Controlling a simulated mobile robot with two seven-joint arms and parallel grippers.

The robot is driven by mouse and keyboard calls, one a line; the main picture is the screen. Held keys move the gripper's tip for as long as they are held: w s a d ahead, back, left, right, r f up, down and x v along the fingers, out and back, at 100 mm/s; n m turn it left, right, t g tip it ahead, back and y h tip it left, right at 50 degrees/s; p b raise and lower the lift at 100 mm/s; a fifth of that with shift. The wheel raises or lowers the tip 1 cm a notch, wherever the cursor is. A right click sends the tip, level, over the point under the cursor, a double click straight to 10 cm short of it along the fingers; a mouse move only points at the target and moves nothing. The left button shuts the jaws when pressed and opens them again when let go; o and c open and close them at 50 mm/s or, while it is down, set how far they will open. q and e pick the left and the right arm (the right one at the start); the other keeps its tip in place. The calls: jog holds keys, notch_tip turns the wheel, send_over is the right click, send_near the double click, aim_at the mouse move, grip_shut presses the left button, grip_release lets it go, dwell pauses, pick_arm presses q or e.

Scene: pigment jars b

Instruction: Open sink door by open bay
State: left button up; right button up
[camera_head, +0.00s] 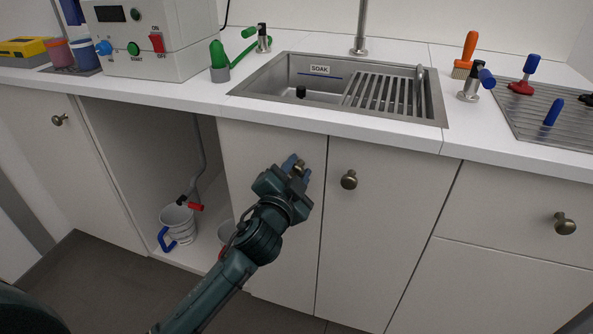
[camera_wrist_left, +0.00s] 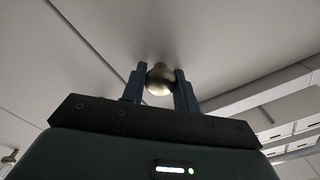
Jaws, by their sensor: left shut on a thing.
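The sink door (camera_head: 262,145) is a pale cabinet front below the sink, just right of the open bay (camera_head: 150,150). It looks shut, flush with the door to its right. My left gripper (camera_head: 297,166) is at the door's upper right corner. In the left wrist view my left gripper (camera_wrist_left: 160,82) has its two blue fingers on either side of the round brass knob (camera_wrist_left: 159,78), shut on it. The knob is mostly hidden by the fingers in the head view. My right gripper is not in view.
A neighbouring door with a brass knob (camera_head: 349,180) stands right of the sink door. The open bay holds a white measuring jug (camera_head: 178,226) with a blue handle, under a grey hose. The steel sink (camera_head: 300,75) is set in the white counter above.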

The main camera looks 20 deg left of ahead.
pick_arm(q)
grip_shut()
jog(key=shift+s, duration=0.1)
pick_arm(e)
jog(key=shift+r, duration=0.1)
